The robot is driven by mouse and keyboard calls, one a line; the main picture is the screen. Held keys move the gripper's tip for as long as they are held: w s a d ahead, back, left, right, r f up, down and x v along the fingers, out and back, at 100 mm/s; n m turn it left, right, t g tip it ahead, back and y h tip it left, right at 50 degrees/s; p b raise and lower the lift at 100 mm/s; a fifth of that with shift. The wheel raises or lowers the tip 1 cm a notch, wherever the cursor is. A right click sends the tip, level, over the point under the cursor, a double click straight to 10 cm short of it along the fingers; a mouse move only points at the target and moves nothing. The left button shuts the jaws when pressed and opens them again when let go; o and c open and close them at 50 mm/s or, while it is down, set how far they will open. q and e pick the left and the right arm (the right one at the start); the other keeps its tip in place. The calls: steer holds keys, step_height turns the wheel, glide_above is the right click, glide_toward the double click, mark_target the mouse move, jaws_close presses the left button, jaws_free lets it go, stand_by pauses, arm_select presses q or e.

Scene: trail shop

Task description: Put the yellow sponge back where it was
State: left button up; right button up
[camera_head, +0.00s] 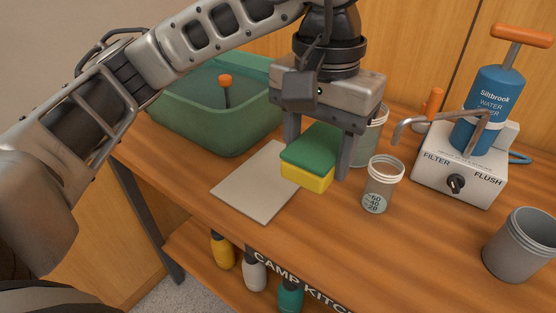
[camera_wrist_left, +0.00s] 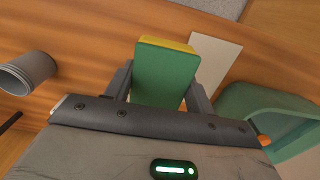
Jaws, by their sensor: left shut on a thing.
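The sponge (camera_head: 307,176) has a yellow lower layer and a green top. My left gripper (camera_head: 317,158) is shut on it, one finger on each side, and holds it above the right part of a pale flat mat (camera_head: 249,197). In the left wrist view the sponge (camera_wrist_left: 165,72) sits between the fingers (camera_wrist_left: 157,88), its green face toward the camera and a yellow edge at the far end. The mat (camera_wrist_left: 213,58) shows beside it there. My right gripper is not in view.
A green basin (camera_head: 200,128) stands behind the mat. A graduated cup (camera_head: 381,187) is close right of my gripper, with a clear container (camera_head: 372,136) behind it. A blue water filter (camera_head: 482,110) on a white base and a grey cup (camera_head: 520,246) are further right. Bottles (camera_head: 254,272) stand below.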

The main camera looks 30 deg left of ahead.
arm_select(q)
steer(key=w+a+f, duration=0.3)
steer(key=a+f, duration=0.1)
steer(key=a, duration=0.3)
glide_above(262, 181)
steer(key=d, duration=0.1)
steer(key=f, duration=0.4)
steer(key=shift+s+f, duration=0.2)
steer(key=shift+s, duration=0.1)
steer(key=shift+w+a+f, duration=0.2)
steer(key=shift+a+f, duration=0.1)
steer(key=shift+f, duration=0.2)
steer(key=shift+a+f+p, duration=0.2)
steer(key=shift+f+p, duration=0.3)
steer(key=shift+f, duration=0.7)
steer(key=shift+w+f, duration=0.1)
steer(key=shift+f, duration=0.4)
steer(key=shift+f, duration=0.1)
steer(key=o, duration=0.5)
steer(key=shift+f, duration=0.1)
steer(key=o, duration=0.5)
steer(key=shift+c, duration=0.2)
